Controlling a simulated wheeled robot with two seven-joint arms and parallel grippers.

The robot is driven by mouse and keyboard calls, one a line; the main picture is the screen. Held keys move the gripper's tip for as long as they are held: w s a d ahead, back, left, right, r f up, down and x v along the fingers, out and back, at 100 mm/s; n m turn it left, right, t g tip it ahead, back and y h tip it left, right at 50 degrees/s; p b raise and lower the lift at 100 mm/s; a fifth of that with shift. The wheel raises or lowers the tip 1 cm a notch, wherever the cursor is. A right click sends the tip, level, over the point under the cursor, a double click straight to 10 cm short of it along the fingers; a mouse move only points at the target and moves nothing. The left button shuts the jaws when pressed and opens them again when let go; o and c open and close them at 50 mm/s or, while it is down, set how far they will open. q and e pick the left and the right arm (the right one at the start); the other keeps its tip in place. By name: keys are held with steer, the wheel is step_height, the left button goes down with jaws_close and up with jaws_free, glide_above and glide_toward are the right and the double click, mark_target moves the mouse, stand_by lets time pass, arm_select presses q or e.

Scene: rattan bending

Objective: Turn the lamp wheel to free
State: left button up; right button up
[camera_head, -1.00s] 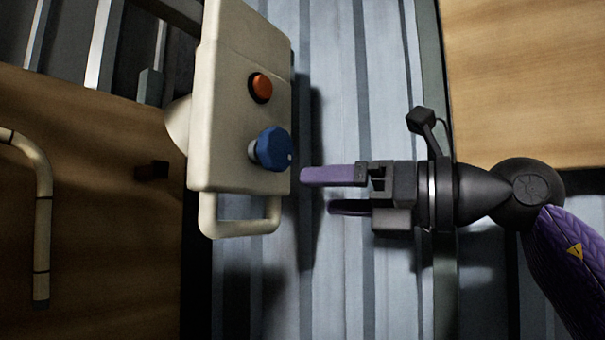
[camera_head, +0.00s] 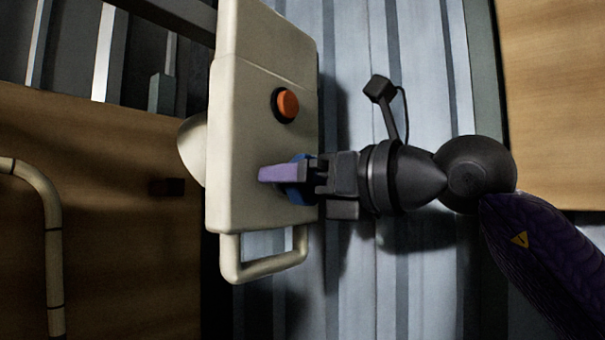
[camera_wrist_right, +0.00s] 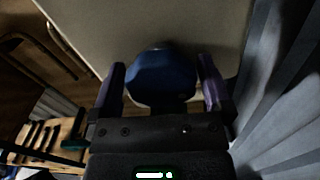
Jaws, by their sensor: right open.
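The lamp wheel is a blue knob (camera_head: 295,191) on the front of a cream control box (camera_head: 240,120). In the head view my right gripper (camera_head: 285,175) covers most of it. In the right wrist view the blue knob (camera_wrist_right: 163,75) sits between the two purple fingers of my right gripper (camera_wrist_right: 162,85), with a gap on each side. The right gripper is open around the knob. The knob's pointer mark is hidden. My left gripper is not in view.
An orange button (camera_head: 287,104) sits above the knob on the box. A cream handle loop (camera_head: 265,262) hangs below the box. A bent rattan rod (camera_head: 50,235) lies at the left over a wooden surface (camera_head: 120,260). A wooden panel (camera_head: 550,100) stands at the right.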

steer(key=shift+w, duration=0.15)
steer(key=c, duration=1.1)
steer(key=shift+n, duration=0.3)
steer(key=n, duration=0.4)
steer(key=shift+n, duration=0.4)
steer(key=n+p, duration=0.1)
steer(key=n, duration=0.5)
steer(key=n+p, duration=0.1)
steer(key=n, duration=0.5)
steer(key=shift+r+n, duration=0.1)
steer(key=shift+n, duration=0.2)
steer(key=n+p, duration=0.1)
steer(key=n, duration=0.4)
steer(key=shift+n, duration=0.3)
